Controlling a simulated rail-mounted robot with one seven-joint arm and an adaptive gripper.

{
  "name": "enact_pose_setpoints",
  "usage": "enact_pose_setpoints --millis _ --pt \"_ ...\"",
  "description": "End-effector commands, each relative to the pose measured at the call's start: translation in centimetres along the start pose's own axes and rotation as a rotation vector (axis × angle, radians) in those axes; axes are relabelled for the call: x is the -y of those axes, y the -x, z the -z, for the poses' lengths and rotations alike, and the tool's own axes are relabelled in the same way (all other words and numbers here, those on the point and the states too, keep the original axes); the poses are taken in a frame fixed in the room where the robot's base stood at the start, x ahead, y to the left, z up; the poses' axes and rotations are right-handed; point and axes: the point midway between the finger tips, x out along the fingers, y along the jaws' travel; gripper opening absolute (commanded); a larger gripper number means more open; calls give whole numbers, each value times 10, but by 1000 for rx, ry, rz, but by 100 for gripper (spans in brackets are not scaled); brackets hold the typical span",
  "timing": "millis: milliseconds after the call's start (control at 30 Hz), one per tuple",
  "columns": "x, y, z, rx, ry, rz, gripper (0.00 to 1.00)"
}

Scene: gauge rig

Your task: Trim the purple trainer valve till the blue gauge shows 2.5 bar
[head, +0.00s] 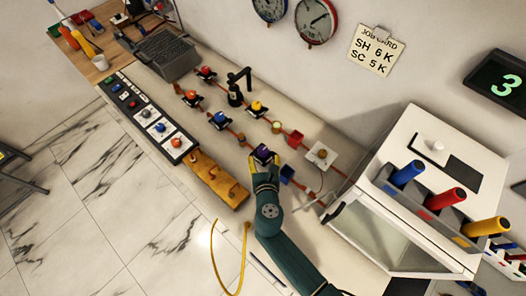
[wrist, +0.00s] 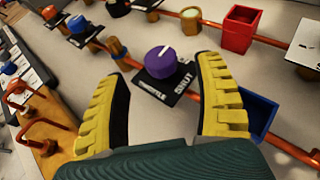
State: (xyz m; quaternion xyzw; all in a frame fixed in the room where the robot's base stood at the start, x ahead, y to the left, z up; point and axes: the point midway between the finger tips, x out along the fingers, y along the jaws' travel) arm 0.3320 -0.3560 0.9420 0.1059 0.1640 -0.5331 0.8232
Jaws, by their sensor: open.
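The purple valve knob (wrist: 160,62) sits on a black plate lettered "THROTTLE" and "SHUT" in the wrist view. It also shows small in the head view (head: 263,154), at the tip of my arm. My gripper (wrist: 164,78) is open, with one yellow finger on each side of the knob in the picture; I see a gap to both fingers and nothing held. In the head view my gripper (head: 264,165) is over the bench at the purple valve. The blue-rimmed gauge (head: 269,8) on the wall is cut by the top edge, and its reading is too small to tell.
Red (wrist: 238,28) and blue (wrist: 258,114) open boxes stand right of the valve, the blue one close to my right finger. Copper pipes and other coloured valves run along the bench. A wooden block with copper hooks (head: 217,178) lies left. A white cabinet (head: 410,180) stands right.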

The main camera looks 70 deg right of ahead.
Motion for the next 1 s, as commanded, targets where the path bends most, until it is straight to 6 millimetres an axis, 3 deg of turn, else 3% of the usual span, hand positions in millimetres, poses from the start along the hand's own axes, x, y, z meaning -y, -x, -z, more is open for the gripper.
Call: enact_pose_setpoints --millis 100,233,600,667,933,1000 --pt "1 -28 1 2 -2 3 69" --pt "0 -47 1 1 0 2 69" --pt "0 -55 0 0 0 0 69" --pt "0 -55 0 0 0 0 60" --pt "0 -55 0 0 0 0 8" --pt "0 -54 0 0 0 0 4"
